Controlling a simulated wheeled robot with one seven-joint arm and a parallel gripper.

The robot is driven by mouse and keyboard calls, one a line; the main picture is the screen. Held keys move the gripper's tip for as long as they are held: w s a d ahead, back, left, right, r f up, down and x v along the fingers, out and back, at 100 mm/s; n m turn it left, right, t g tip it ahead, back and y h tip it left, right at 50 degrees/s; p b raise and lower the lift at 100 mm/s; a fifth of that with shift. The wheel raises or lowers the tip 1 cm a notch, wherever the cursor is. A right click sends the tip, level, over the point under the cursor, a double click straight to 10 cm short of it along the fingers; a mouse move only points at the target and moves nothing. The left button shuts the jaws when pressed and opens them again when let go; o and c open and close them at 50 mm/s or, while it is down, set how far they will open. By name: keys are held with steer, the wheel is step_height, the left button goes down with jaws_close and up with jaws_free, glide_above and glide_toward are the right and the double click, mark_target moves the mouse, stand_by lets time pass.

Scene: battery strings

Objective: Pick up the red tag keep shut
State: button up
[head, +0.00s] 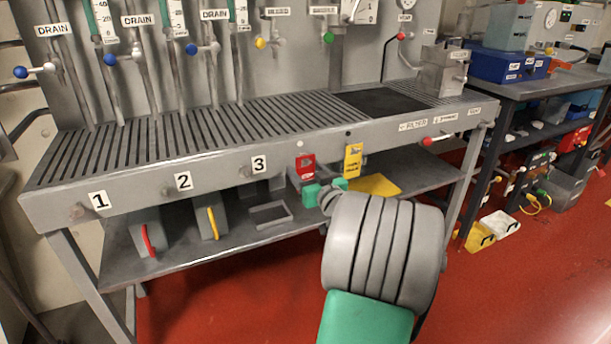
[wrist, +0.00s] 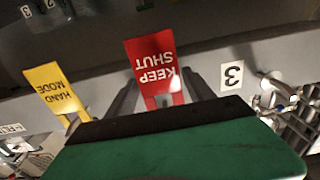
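The red tag (head: 306,165) hangs on the front edge of the grey bench, to the right of the number 3 label. In the wrist view the red tag (wrist: 152,58) shows its white "KEEP SHUT" lettering upside down. My gripper (wrist: 160,84) is open, with one dark finger at each side of the tag's lower part. A gap shows on the right side; whether the left finger touches cannot be told. In the head view my gripper (head: 318,188) is just below and in front of the tag, and my arm hides part of it.
A yellow "HAND MODE" tag (wrist: 56,90) hangs close beside the red one, also on the bench front (head: 353,160). A number 3 label (wrist: 232,75) is on the other side. A lower shelf (head: 180,255) with a yellow sheet (head: 376,185) lies under the bench.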

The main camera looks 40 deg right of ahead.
steer(key=c, duration=1)
steer(key=shift+c, duration=0.2)
steer(key=shift+r, duration=0.1)
